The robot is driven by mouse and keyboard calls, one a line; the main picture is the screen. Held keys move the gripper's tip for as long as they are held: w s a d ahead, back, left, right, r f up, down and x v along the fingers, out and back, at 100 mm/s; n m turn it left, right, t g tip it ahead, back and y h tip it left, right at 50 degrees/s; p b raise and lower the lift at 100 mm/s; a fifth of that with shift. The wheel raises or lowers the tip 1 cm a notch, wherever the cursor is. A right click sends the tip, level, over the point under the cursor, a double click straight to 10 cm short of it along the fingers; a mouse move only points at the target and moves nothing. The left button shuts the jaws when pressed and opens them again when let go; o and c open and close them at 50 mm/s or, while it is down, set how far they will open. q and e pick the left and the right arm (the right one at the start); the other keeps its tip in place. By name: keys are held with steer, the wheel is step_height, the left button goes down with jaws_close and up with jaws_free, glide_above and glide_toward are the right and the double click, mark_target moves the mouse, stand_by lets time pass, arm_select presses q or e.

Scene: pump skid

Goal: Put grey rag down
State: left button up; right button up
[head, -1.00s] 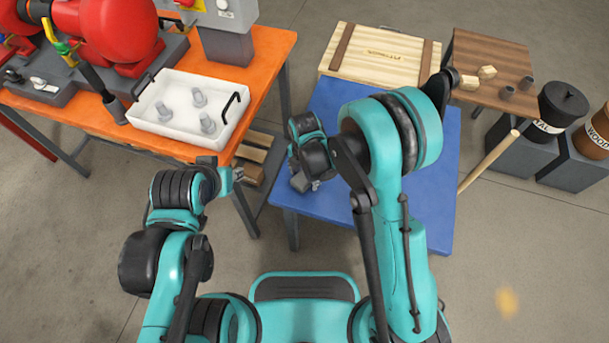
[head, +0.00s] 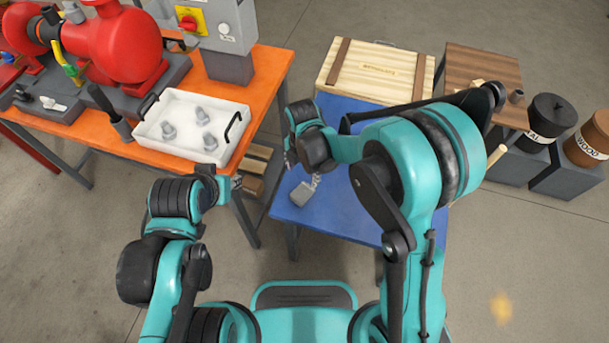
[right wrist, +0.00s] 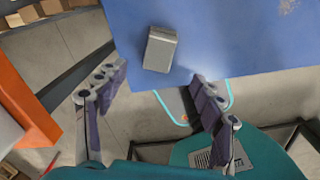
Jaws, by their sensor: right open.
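The grey rag (head: 302,194) is a small folded grey block lying on the blue table (head: 345,209), near its left edge. It also shows in the right wrist view (right wrist: 160,50), flat on the blue top. My right gripper (head: 304,171) is open beside and above the rag, with nothing between its fingers. In the right wrist view its two spread fingers (right wrist: 158,78) stand apart from the rag. My left gripper (head: 233,183) is by the front edge of the orange bench; its fingers are too small to read.
The orange bench (head: 267,77) at left bears a white tray (head: 168,147) with several grey bolts and a red pump (head: 118,45). A wooden crate (head: 377,72) stands at the blue table's back. A brown side table (head: 480,68) and two bins are at right.

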steer(key=s+d+r+m+t, duration=0.3)
steer(key=s+d+r+m, duration=0.1)
steer(key=d+r+m, duration=0.75)
arm_select(q)
steer(key=shift+r, duration=0.1)
arm_select(e)
steer(key=s+d+r+m+t, duration=0.4)
steer(key=s+m, duration=0.4)
steer(key=m, duration=0.8)
steer(key=shift+d+r, duration=0.65)
steer(key=shift+d, duration=0.5)
arm_select(q)
steer(key=shift+o, duration=0.4)
arm_select(e)
steer(key=shift+m, duration=0.25)
